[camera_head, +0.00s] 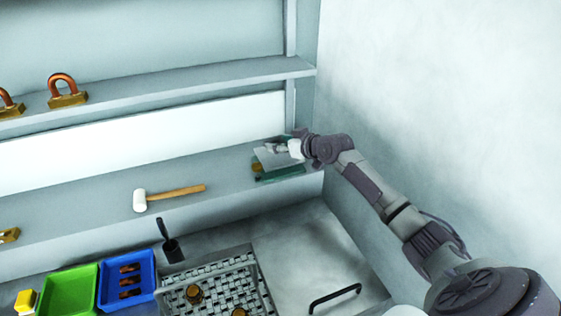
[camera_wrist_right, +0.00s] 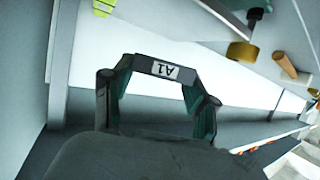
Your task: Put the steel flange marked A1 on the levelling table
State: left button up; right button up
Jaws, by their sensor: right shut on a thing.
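My right gripper (camera_head: 286,147) is at the right end of the lower shelf. In the right wrist view, it (camera_wrist_right: 160,85) is shut on the steel flange (camera_wrist_right: 155,68), a dark grey bar whose A1 label appears upside down. A pale plate (camera_head: 270,159) is at the fingertips in the head view; I cannot tell whether it is the flange. Just below is a greenish, glassy slab (camera_head: 284,176) with a brass part (camera_head: 257,167), which looks like the levelling table. I cannot tell whether the flange touches it. My left gripper is not in view.
A mallet (camera_head: 170,196) lies left on the lower shelf (camera_head: 225,180). Copper-and-brass pieces (camera_head: 66,91) stand on the upper shelf. Below are green (camera_head: 70,292) and blue (camera_head: 128,258) bins, a black scoop (camera_head: 172,249) and a mesh tray (camera_head: 262,290). A wall (camera_head: 430,90) closes the right.

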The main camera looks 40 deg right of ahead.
aim_at(281, 159)
notch_tip(281, 159, down, 4)
jog(key=b, duration=0.2)
jog(key=shift+s+a+r+b, duration=0.1)
jog(key=shift+s+r+b, duration=0.1)
jog(key=shift+b, duration=0.15)
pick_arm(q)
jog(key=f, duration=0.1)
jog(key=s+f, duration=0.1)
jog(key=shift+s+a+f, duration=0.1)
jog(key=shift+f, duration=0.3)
pick_arm(e)
jog(key=shift+w, duration=0.15)
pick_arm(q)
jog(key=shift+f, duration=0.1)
pick_arm(e)
jog(key=shift+f, duration=0.1)
jog(key=o, duration=1.4)
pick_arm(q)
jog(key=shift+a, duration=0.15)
pick_arm(e)
jog(key=shift+o, duration=0.2)
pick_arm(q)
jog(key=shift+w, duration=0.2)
